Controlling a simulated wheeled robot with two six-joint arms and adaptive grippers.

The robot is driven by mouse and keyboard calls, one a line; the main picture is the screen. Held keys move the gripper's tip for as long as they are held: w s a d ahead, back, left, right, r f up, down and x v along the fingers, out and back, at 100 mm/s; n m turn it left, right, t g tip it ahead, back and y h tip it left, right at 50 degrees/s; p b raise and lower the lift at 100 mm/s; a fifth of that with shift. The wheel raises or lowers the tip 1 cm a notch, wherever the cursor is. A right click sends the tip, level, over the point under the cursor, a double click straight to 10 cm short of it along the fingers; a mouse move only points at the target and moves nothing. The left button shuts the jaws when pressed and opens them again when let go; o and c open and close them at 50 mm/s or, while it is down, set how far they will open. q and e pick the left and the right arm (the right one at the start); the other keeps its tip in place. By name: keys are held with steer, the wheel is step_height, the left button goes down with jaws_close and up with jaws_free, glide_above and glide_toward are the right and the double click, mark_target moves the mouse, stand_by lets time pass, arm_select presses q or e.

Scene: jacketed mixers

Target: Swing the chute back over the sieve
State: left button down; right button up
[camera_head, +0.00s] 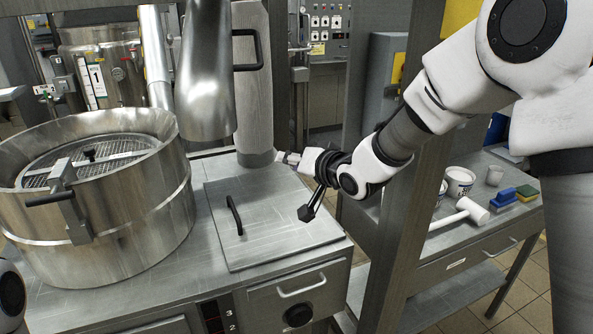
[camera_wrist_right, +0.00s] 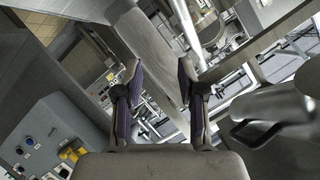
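The chute (camera_head: 207,85) is a shiny metal spout that hangs with its mouth to the right of the sieve drum, above the bench top. A black handle (camera_head: 256,50) shows to the right of it. The sieve (camera_head: 85,160) is a round mesh inside a wide steel drum (camera_head: 130,225) at the left. My right gripper (camera_head: 300,184) is open and empty, over the back right of the bench, to the right of and below the handle. In the right wrist view my gripper's fingers (camera_wrist_right: 158,82) are apart, and the chute's handle (camera_wrist_right: 250,135) shows at the right. My left gripper is not in view.
A grey column (camera_head: 253,125) stands behind the chute. A hatch plate (camera_head: 280,230) with a black handle lies on the bench. A steel post (camera_head: 400,200) stands beside my right arm.

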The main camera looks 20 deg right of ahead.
steer(key=shift+s+a+f, duration=0.1)
steer(key=shift+s+f, duration=0.1)
steer(key=shift+f, duration=0.3)
